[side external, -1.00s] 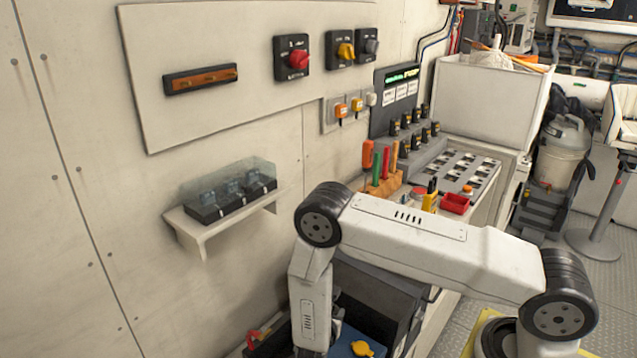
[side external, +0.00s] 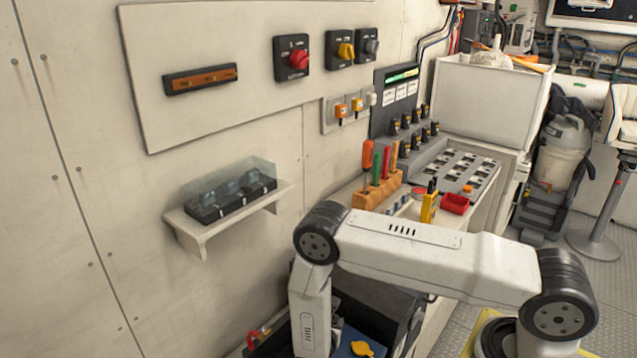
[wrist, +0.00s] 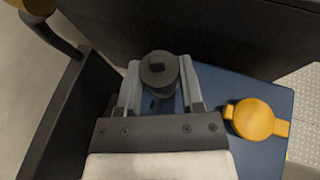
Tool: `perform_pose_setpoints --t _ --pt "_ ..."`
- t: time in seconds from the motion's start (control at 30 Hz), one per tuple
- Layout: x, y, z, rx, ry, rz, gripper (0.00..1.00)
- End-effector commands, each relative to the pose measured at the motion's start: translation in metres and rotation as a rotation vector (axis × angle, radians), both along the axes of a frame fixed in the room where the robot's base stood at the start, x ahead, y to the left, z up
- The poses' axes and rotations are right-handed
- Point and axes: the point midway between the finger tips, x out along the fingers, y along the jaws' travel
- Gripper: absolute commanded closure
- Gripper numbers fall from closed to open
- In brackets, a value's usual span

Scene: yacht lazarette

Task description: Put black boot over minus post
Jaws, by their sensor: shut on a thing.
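The black boot (wrist: 158,70), a round dark cap with a raised block on top, is between the fingers of my gripper (wrist: 158,84) in the wrist view. The gripper is shut on it. The boot is over the blue battery top (wrist: 215,85); I cannot tell whether it touches anything below. I cannot see the minus post; the boot and gripper cover that area. A yellow round cap with tabs (wrist: 253,119) sits on the battery to the right. In the side view the yellow cap (side external: 362,348) shows at the bottom edge, and my fingers are out of frame.
The dark walls of an open box (wrist: 70,115) surround the battery. A red piece (side external: 254,337) lies at the box's left in the side view. A wall shelf with a clear-covered block (side external: 230,195) and a bench with a tool rack (side external: 375,196) stand nearby.

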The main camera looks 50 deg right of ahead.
Motion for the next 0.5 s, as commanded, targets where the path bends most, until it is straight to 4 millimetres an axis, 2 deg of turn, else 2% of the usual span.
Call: perform_pose_setpoints --t 0.33,0.37,0.43,0.5 --pt "-0.0003 -0.0001 -0.0048 0.0 0.001 0.0 1.0" --pt "-0.0003 -0.0001 -0.0048 0.0 0.001 0.0 0.42" --pt "-0.0003 -0.0001 -0.0048 0.0 0.001 0.0 0.2" --pt "-0.0003 -0.0001 -0.0048 0.0 0.0 0.0 0.16"
